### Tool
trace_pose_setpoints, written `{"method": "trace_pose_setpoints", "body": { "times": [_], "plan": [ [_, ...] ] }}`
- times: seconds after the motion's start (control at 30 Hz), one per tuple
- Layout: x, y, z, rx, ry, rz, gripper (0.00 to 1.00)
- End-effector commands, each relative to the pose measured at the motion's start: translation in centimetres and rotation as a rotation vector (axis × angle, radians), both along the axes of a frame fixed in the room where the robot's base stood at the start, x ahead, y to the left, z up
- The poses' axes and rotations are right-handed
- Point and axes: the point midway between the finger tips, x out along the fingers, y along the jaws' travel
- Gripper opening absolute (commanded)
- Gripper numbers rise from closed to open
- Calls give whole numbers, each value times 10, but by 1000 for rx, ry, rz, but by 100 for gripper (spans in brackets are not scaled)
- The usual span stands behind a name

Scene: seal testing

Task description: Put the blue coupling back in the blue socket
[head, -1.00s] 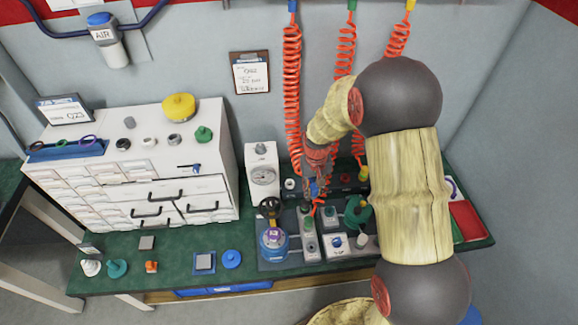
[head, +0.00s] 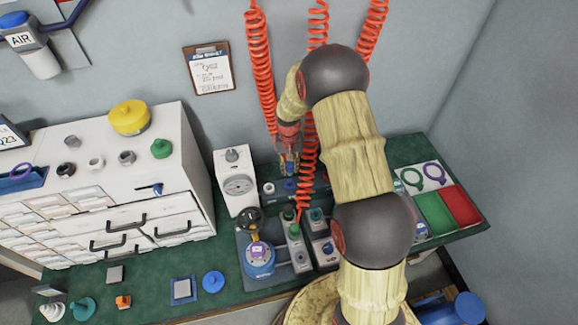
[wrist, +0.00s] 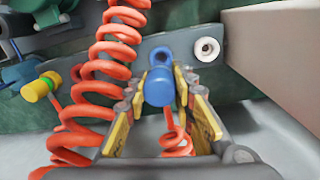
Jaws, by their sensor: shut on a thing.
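The blue coupling (wrist: 158,88) is between the fingers of my gripper (wrist: 160,98) in the wrist view, with an orange coiled hose running from it. My gripper is shut on it. The blue socket (wrist: 157,56) is on the grey panel just beyond the coupling and roughly in line with it; I cannot tell whether they touch. In the head view my gripper (head: 289,168) is at the back of the bench, just above the panel's blue socket (head: 289,184). The coupling is too small and covered there to make out clearly.
A white socket (wrist: 207,49) is on the same panel, right of the blue one. A yellow coupling (wrist: 38,89) hangs at left. Orange hoses (head: 309,130) hang close to my arm. A white gauge box (head: 238,184) and a blue valve vessel (head: 259,260) stand left.

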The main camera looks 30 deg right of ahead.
Motion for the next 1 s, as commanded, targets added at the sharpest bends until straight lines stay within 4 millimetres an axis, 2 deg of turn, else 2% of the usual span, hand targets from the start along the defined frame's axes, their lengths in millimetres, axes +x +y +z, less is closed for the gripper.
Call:
{"method": "trace_pose_setpoints", "body": {
  "times": [0.53,1.0],
  "plan": [
    [0,0,-40,0,1,1,0],
    [0,0,-46,0,0,1,0]
  ]
}}
